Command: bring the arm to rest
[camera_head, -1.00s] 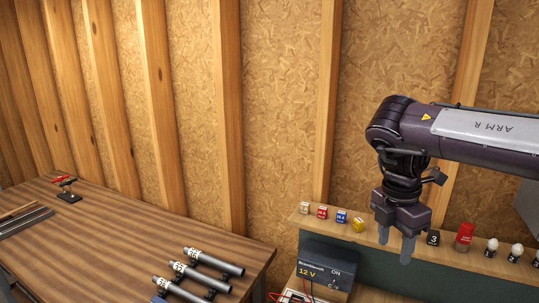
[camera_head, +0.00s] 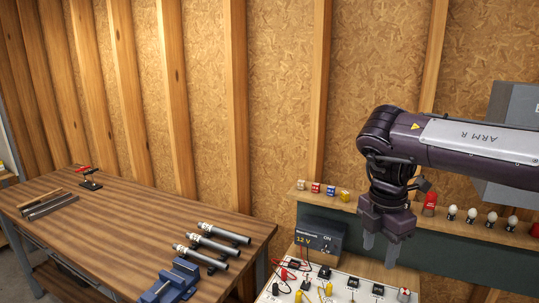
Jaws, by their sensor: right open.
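My right arm (camera_head: 480,140), dark purple with a pale "ARM R" panel, comes in from the right edge. It reaches across in front of the wall and its wrist bends downward. My right gripper (camera_head: 380,247) points down with its two grey fingers apart and nothing between them. In the picture it lies in front of the shelf and just right of the 12 V power supply. Whether it touches anything beneath cannot be told, but it looks clear. My left gripper is not in view.
A 12 V power supply (camera_head: 318,236) stands behind a white board (camera_head: 340,288) with wires and switches. A shelf (camera_head: 465,235) carries small coloured blocks, a red item (camera_head: 429,204) and several bulbs. The wooden table (camera_head: 110,235) at left holds grey tubes (camera_head: 212,244) and a blue vise (camera_head: 172,283).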

